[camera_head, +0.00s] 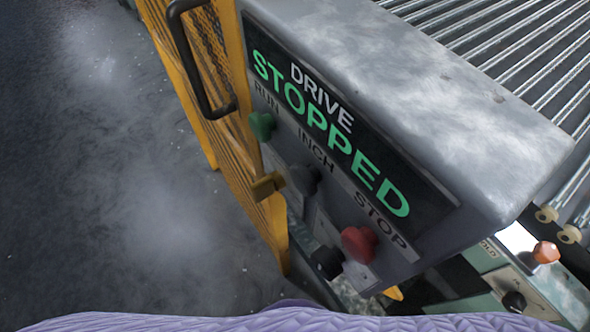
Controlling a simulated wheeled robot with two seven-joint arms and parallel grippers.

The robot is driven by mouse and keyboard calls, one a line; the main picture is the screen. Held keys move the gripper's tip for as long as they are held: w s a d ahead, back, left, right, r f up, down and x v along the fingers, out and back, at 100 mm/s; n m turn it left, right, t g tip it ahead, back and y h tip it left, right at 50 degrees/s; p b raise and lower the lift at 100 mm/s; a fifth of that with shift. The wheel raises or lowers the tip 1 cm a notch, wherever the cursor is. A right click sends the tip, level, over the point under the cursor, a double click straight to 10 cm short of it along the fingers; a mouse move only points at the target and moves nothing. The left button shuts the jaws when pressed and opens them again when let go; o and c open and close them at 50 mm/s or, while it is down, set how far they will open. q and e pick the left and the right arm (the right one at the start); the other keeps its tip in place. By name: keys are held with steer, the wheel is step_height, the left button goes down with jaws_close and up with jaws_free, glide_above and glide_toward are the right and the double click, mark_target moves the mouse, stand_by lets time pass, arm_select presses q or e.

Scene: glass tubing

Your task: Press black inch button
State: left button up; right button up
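A grey control box (450,110) with a black display reading "DRIVE STOPPED" in white and green fills the middle right of the head view. Below the display, a dark round button (305,179) sits under the "INCH" label. A green button (262,126) is under "RUN", up and left of it. A red button (359,243) is under "STOP", down and right of it. Another black knob (327,262) is lower, left of the red one. Neither of my grippers is in view, and nothing visible touches the buttons.
A yellow mesh gate (215,95) with a black handle (203,60) stands left of the box. A brass-coloured block (268,185) juts out near the inch button. Metal rollers (500,40) lie behind the box. A second panel (520,280) is lower right. Grey floor at left is clear.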

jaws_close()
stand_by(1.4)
